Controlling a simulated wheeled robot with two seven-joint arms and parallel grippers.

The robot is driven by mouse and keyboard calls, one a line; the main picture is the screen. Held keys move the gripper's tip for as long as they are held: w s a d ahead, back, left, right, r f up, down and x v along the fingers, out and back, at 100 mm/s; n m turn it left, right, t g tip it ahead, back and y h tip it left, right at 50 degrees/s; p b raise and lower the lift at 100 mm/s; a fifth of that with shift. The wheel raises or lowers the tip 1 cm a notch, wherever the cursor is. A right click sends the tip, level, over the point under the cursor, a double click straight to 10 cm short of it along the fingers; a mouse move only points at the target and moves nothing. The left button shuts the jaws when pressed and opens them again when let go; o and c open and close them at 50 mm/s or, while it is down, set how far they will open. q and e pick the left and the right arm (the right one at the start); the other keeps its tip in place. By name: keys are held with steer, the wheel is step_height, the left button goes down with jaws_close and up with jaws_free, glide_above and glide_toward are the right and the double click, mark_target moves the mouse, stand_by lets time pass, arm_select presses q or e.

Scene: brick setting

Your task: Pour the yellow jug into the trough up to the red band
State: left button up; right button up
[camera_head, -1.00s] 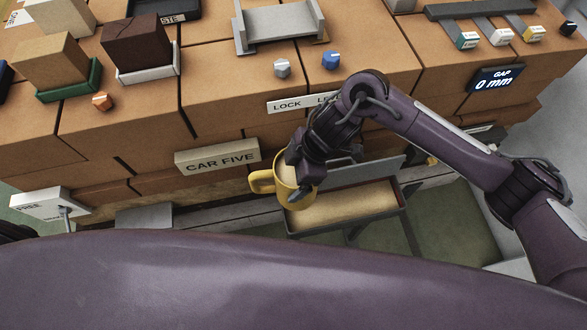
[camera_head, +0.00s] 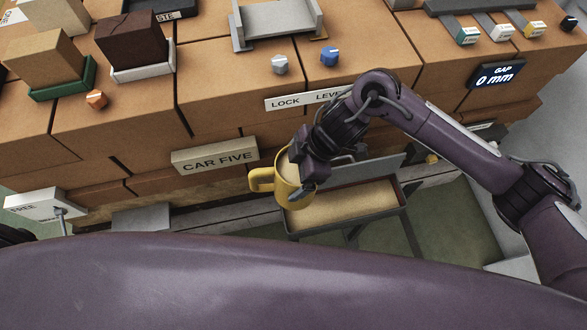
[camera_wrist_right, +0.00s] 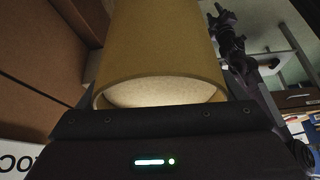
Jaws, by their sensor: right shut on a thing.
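The yellow jug (camera_head: 293,188) is in my right gripper (camera_head: 303,172), which is shut on it. The jug's handle points left in the head view, and pale material shows at its mouth. It is over the left end of the trough (camera_head: 396,208), a dark-rimmed box holding a sandy, pale fill. The jug also fills the middle of the right wrist view (camera_wrist_right: 160,45), with its pale contents at the near rim. A reddish strip shows along the trough's inner wall, partly hidden. I cannot tell the fill's level against it. No stream shows. My left gripper is not in view.
A display (camera_head: 496,76) reads GAP 0 mm. Blue (camera_head: 329,56) and grey (camera_head: 280,64) knobs sit on top. A white FREE box (camera_head: 45,205) is at left.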

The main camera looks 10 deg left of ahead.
steer(key=shift+w+d+f+y+b, duration=0.15)
steer(key=shift+d+y+b, duration=0.35)
steer(key=shift+b, duration=0.55)
stand_by(0.4)
steer(key=shift+w+d+r+g+y+b, duration=0.15)
steer(key=shift+d+r+g+y+b, duration=0.35)
steer(key=shift+y+b, duration=0.65)
stand_by(0.6)
steer(key=shift+w+d+f+g+y+b, duration=0.15)
steer(key=shift+d+y+b, duration=0.4)
steer(key=shift+b, duration=0.6)
steer(key=shift+w+d+f+g+y+b, duration=0.15)
steer(key=shift+d+y+b, duration=0.4)
steer(key=shift+b, duration=0.55)
steer(key=shift+w+d+f+g+y+b, duration=0.15)
steer(key=shift+d+y+b, duration=0.4)
steer(key=shift+b, duration=0.6)
stand_by(1.4)
